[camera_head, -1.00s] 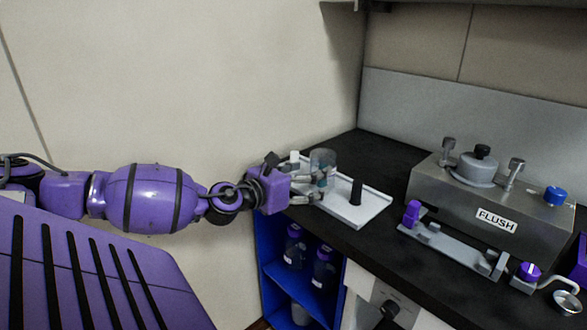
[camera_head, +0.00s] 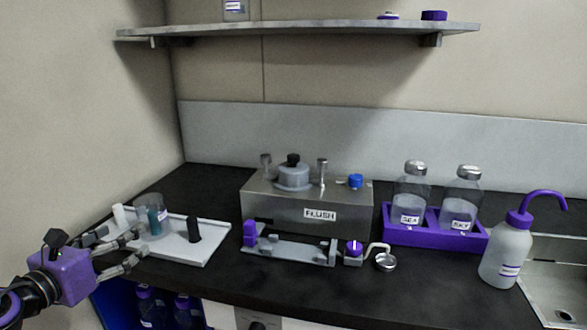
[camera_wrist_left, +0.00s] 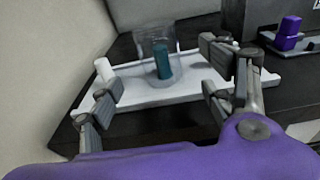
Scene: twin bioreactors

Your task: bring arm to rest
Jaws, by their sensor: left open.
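My left gripper (camera_head: 122,250) reaches in from the lower left in the head view, at the front left edge of a white tray (camera_head: 195,246). It is open. In the left wrist view its two fingers (camera_wrist_left: 162,105) are spread wide, with a clear cup (camera_wrist_left: 158,50) holding a teal piece (camera_wrist_left: 162,62) beyond and between them. The cup stands on the tray and is not gripped. A white cylinder (camera_head: 119,215) and a black cylinder (camera_head: 194,229) stand on the tray. My right gripper is not in view.
A metal FLUSH unit (camera_head: 290,214) stands mid-counter, with a grey fixture (camera_head: 290,251) before it. To the right are a purple rack (camera_head: 400,236) with two bottles and a wash bottle (camera_head: 508,255) beside a sink (camera_head: 560,290). A shelf (camera_head: 300,30) hangs above.

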